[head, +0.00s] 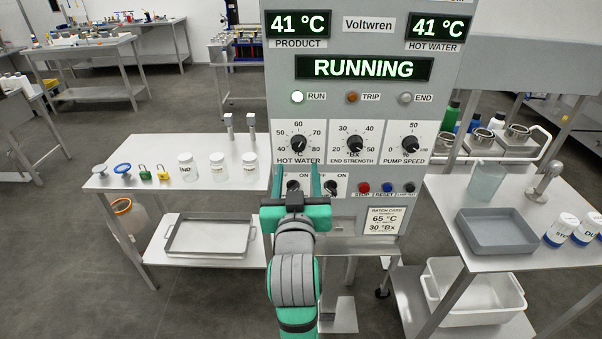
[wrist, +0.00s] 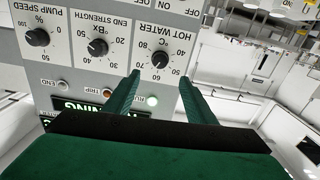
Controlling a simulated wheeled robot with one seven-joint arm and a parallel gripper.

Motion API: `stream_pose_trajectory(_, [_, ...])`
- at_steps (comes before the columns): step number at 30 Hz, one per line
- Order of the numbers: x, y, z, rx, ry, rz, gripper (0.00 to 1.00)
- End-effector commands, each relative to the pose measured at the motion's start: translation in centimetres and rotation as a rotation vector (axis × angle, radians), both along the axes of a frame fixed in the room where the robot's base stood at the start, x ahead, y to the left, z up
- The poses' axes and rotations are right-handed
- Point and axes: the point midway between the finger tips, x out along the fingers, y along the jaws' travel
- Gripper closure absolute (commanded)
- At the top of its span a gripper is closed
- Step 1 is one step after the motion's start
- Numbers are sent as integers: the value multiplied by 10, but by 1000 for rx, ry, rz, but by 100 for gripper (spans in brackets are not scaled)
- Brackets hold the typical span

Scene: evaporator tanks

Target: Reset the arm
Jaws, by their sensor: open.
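My gripper (head: 296,180) is open and empty, raised in front of the lower part of the grey control panel (head: 360,102). Its two green fingers point at the panel and partly cover the ON switches (head: 331,187). In the wrist view the open fingers (wrist: 158,92) frame the hot water dial (wrist: 160,60), and the picture is upside down. The displays read 41 °C for product (head: 297,24) and 41 °C for hot water (head: 440,27). The status screen (head: 362,68) says RUNNING. The RUN lamp (head: 298,97) is lit; the TRIP and END lamps look dim.
A left table (head: 140,150) holds jars, padlocks and blue-handled items, with a metal tray (head: 210,236) on its lower shelf. A right table (head: 440,200) holds a grey tray (head: 497,231) and jars, with a white bin (head: 473,292) below. A batch card (head: 385,221) shows 65 °C and 30 °Bx.

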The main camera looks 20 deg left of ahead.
Motion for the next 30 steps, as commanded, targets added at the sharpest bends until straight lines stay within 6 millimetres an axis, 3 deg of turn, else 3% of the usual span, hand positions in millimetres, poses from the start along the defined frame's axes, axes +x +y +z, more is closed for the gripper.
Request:
stream_pose_trajectory(5, [0,-1,-1,1,1,-1,49])
stream_pose_trajectory(8, [-1,-3,-12,5,8,-4,49])
stream_pose_trajectory(11, [-5,-8,-35,15,23,-11,49])
stream_pose_trajectory(20, [-34,-42,-128,58,69,-62,49])
stream_pose_trajectory(30, [-96,-75,-219,85,116,-119,49])
